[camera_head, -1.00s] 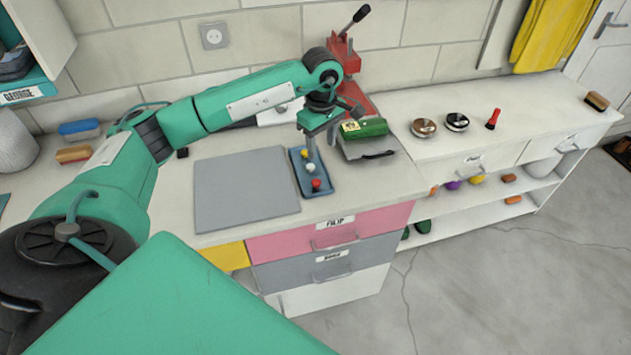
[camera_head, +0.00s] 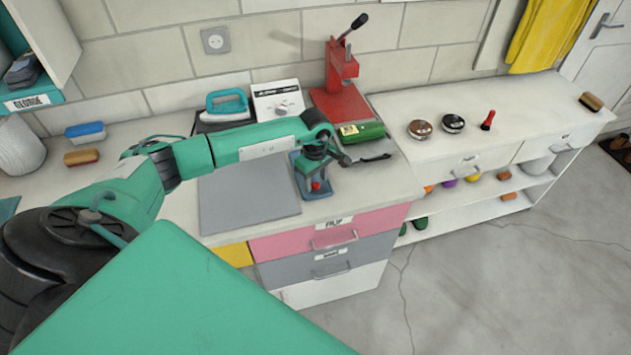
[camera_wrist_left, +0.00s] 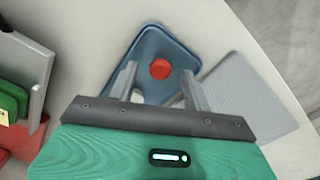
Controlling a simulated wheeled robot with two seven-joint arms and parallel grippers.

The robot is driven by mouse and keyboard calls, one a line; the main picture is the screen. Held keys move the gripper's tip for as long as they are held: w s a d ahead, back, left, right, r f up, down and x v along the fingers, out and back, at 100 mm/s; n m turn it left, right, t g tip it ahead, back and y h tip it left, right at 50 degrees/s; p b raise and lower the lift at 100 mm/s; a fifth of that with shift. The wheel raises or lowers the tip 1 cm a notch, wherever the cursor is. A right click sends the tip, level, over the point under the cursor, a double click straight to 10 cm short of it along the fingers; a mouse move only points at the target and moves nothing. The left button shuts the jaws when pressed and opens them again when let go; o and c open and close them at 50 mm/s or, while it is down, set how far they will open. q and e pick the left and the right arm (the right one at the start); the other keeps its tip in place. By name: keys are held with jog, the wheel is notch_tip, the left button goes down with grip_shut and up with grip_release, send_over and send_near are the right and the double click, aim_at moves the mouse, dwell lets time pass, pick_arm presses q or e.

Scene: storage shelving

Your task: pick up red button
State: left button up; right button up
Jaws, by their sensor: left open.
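The red button (camera_head: 316,186) is a small round piece at the near end of the shallow blue tray (camera_head: 299,158) on the counter. My left gripper (camera_head: 315,180) points down over the tray, close to the button. In the left wrist view, the red button (camera_wrist_left: 160,69) appears between the two spread fingertips (camera_wrist_left: 158,74) of my left gripper, on the tray (camera_wrist_left: 150,42). The fingers are open and hold nothing. A pale piece (camera_wrist_left: 137,97) shows partly by the left finger. The height left between fingertips and button is hard to judge. My right gripper is out of view.
A grey mat (camera_head: 248,197) lies left of the tray. A green box on a grey base (camera_head: 362,133) stands close on the right. A red lever press (camera_head: 341,75), a teal iron (camera_head: 227,104) and a white device (camera_head: 276,101) stand behind.

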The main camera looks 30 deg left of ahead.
pick_arm(q)
jog(key=shift+f, duration=0.45)
jog(key=shift+c, duration=0.2)
jog(key=c, duration=1)
jog(key=shift+r, duration=0.2)
